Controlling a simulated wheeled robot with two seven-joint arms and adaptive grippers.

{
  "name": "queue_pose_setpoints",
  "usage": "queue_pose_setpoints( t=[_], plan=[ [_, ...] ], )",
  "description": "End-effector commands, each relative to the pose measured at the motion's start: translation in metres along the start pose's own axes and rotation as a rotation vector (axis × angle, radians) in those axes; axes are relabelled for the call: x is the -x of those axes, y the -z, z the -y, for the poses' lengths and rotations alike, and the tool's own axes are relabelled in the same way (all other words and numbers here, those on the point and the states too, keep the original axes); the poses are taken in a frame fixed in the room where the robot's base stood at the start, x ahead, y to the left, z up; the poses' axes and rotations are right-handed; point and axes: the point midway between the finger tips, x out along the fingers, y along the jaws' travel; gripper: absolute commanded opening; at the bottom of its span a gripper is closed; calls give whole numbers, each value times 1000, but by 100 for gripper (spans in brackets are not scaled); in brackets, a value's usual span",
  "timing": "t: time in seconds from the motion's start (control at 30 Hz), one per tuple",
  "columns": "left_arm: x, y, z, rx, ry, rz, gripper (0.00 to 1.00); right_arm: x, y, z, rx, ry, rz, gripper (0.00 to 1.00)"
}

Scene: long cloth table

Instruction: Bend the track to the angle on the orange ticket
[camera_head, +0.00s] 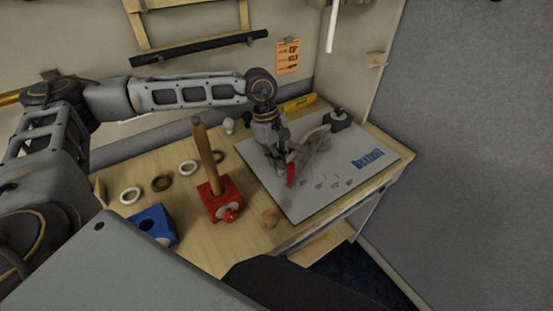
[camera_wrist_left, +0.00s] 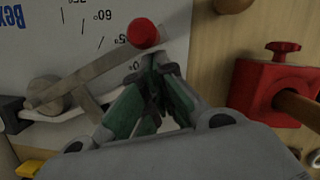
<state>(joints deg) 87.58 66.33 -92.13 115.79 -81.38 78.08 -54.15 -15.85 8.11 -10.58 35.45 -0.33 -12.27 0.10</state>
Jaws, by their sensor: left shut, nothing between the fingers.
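The orange ticket (camera_head: 288,56) hangs on the back wall; its print is too small to read surely. A pale plate (camera_head: 348,191) with angle marks and blue lettering lies at the table's right end. On it is a grey bending device (camera_head: 312,142) with a lever ending in a red knob (camera_head: 291,174). The wrist view shows the red knob (camera_wrist_left: 142,33), the grey lever bar (camera_wrist_left: 95,80) and a second bar. I cannot tell which bar is the track. My left gripper (camera_head: 281,170) is shut and empty beside the knob; its fingertips (camera_wrist_left: 154,66) are close to it.
A red block with a wooden post (camera_head: 207,160), a blue block (camera_head: 153,225), several rings and a wooden knob (camera_head: 270,217) stand left of the plate. A yellow level (camera_head: 298,103) lies behind it. The plate's front right is clear.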

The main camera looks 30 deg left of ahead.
Motion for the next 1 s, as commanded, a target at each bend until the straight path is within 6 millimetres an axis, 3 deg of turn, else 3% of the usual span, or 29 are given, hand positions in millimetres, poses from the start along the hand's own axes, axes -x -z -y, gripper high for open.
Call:
queue_pose_setpoints(
  t=[0.5,0.77,1.0],
  plan=[
    [-10,-32,-1,-3,2,1,0,-13,8,-6,1,-8,-7,40],
    [-8,-33,-1,-2,2,1,0,-12,14,-15,3,-17,-17,40],
    [-6,-33,-1,-1,0,1,0,-12,8,-5,-2,-7,-8,40]
  ],
)
